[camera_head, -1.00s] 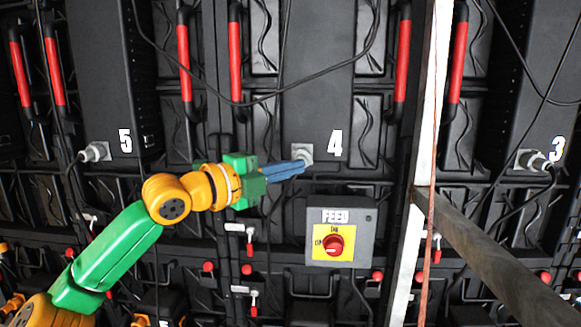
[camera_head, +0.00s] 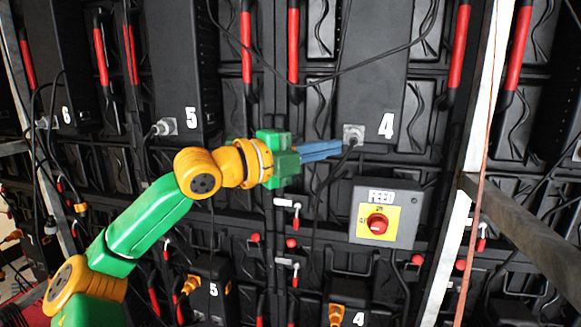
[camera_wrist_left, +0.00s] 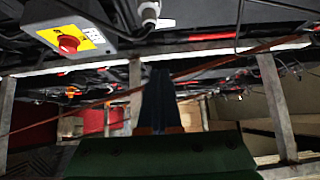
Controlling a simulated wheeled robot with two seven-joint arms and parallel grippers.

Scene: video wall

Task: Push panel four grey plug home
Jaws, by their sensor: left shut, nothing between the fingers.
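The grey plug (camera_head: 353,132) sits at the socket at the bottom of panel four (camera_head: 372,70), just left of the white "4". Its black cable bends down and left, passing behind my fingertips. I cannot tell how deep the plug sits. My left gripper (camera_head: 340,149) has its blue fingers shut and empty, with the tips just below and left of the plug. In the left wrist view, the plug (camera_wrist_left: 150,12) shows at the top edge, above the dark fingers (camera_wrist_left: 157,98), with a visible gap. My right gripper is not in view.
The FEED box (camera_head: 398,232) with its red knob (camera_head: 377,224) is below right of the plug. A white post (camera_head: 487,130) and a dark beam (camera_head: 525,227) stand to the right. Panel five's plug (camera_head: 165,127) is to the left. Several red-tipped levers lie below.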

